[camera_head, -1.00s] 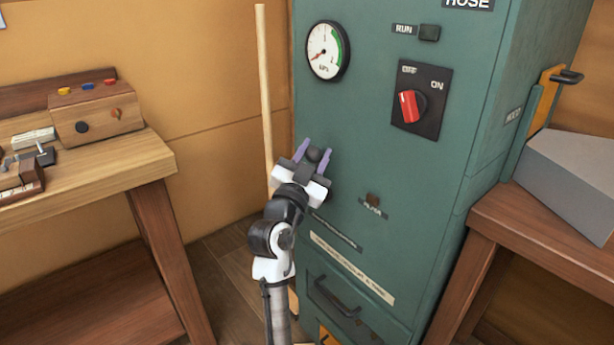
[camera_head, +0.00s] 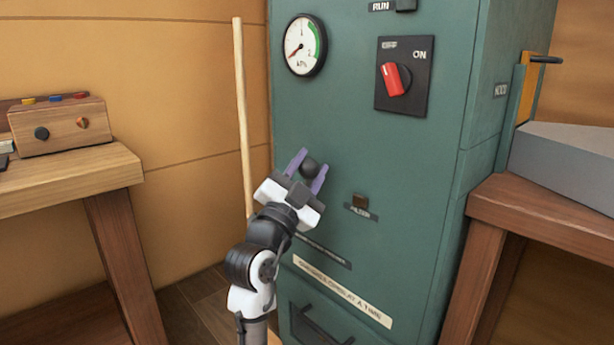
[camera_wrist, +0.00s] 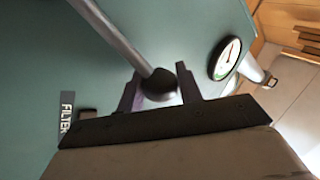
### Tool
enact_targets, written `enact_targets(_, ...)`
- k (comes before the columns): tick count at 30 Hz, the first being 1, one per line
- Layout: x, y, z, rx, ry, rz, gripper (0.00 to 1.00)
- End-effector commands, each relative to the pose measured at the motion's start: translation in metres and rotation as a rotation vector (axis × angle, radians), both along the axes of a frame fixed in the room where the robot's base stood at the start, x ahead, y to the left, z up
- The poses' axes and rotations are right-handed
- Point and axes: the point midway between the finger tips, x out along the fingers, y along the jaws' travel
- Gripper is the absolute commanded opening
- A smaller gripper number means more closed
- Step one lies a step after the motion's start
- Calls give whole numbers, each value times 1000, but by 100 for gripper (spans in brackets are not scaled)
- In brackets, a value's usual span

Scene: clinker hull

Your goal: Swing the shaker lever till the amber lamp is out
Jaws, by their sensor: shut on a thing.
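The shaker lever ends in a black ball knob (camera_head: 309,168) in front of the green cabinet. In the wrist view the knob (camera_wrist: 159,84) sits on a grey metal rod (camera_wrist: 115,37) that runs up and left to the panel. My gripper (camera_head: 311,162) is shut on the knob, with one purple finger on each side. In the head view the rod is hidden behind the knob and gripper.
The green cabinet (camera_head: 420,160) carries a round gauge (camera_head: 304,45), its needle low left, and a red rotary switch (camera_head: 396,79). A wooden pole (camera_head: 242,120) leans left of it. Wooden benches stand left (camera_head: 105,172) and right (camera_head: 530,208).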

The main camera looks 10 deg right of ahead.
Motion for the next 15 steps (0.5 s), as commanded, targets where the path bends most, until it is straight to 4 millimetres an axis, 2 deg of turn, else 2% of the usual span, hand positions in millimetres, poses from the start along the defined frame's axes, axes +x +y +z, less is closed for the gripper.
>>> enact_targets(11, -1, -1, -1, 5, -2, -2, 0)
enact_targets(12, -2, -1, -1, 4, -1, -3, 38)
enact_targets(15, -1, -1, -1, 4, -1, -3, 51)
